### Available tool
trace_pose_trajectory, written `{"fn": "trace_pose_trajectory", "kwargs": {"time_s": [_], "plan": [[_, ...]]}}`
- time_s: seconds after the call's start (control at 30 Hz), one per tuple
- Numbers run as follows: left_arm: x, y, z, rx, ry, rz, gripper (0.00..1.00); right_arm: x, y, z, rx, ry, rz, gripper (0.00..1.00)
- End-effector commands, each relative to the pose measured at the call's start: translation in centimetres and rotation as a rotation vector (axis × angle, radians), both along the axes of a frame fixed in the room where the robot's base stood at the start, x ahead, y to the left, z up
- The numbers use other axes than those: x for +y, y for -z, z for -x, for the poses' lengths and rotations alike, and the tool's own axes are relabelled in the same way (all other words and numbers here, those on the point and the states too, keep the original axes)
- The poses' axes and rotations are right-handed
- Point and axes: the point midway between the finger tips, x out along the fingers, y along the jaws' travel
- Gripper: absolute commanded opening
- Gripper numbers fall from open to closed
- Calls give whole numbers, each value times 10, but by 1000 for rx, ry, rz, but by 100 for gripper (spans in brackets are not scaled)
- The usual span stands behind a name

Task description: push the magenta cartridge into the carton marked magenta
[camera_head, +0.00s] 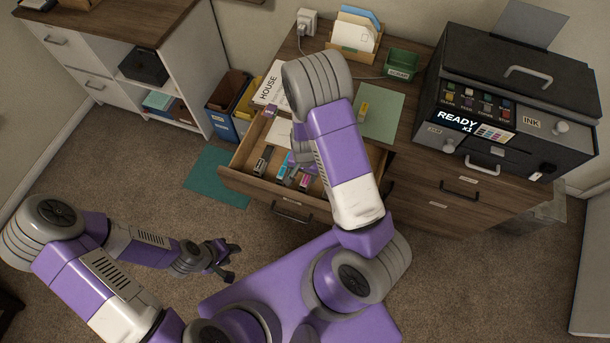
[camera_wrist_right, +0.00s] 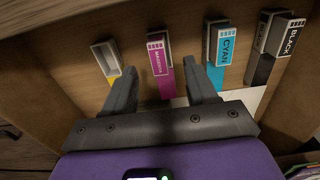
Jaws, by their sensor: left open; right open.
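In the right wrist view, an upright magenta piece with a pale top lettered MAGENTA (camera_wrist_right: 158,60) stands at the wooden drawer wall. I cannot tell cartridge from carton in it, or how deep one sits in the other. My right gripper (camera_wrist_right: 160,68) is open, its fingers either side of that piece with nothing clearly gripped. In the head view my right arm largely hides that gripper over the open drawer (camera_head: 238,180). My left gripper (camera_head: 226,262) is open and empty above the carpet, left of the drawer.
Beside the magenta piece are an open-topped pale carton with yellow (camera_wrist_right: 105,58), a CYAN piece (camera_wrist_right: 224,48) and a BLACK piece (camera_wrist_right: 288,40). A printer (camera_head: 520,95) reading READY stands on the desk at right. A green mat (camera_head: 388,112) lies on the desktop.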

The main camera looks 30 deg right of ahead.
Motion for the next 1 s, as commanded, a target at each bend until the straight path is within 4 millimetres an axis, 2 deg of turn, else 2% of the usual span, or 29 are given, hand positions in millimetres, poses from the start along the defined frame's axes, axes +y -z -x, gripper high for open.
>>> {"fn": "trace_pose_trajectory", "kwargs": {"time_s": [0.03,0.1,0.23,1.0], "plan": [[0,-7,0,0,0,0,43,0,-11,0,-1,-1,-1,57],[0,-9,0,0,0,0,43,0,-19,0,-1,-1,-1,57],[0,-12,0,0,0,0,43,0,-26,0,0,0,0,57],[0,-11,0,0,0,0,43,0,-26,0,1,0,0,57]]}}
